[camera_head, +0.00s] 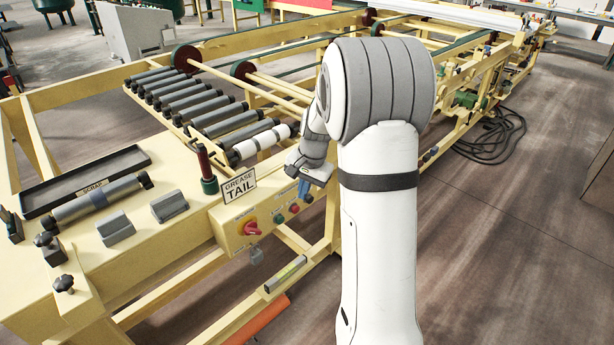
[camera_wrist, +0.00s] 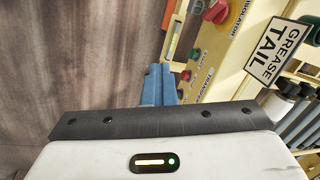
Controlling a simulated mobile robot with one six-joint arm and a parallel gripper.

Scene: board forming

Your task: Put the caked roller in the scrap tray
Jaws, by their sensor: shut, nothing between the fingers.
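The scrap tray (camera_head: 120,164) is a shallow dark tray at the left of the cream bench in the head view, with a SCRAP label at its front edge. It looks empty. A roller with white patches (camera_head: 264,142), which looks like the caked one, lies at the near end of a row of grey rollers. My gripper (camera_head: 304,191) is beside the control panel, in front of and to the right of that roller, apart from it. Its blue fingers (camera_wrist: 160,84) are together and empty in the wrist view. My arm hides part of the frame behind.
A loose grey roller (camera_head: 97,203) lies in front of the tray, near two grey blocks (camera_head: 115,228). A dark red-and-green upright handle (camera_head: 206,168) and the GREASE TAIL sign (camera_head: 239,187) stand near the white-patched roller. A panel with a red knob (camera_head: 251,227) is close to my gripper.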

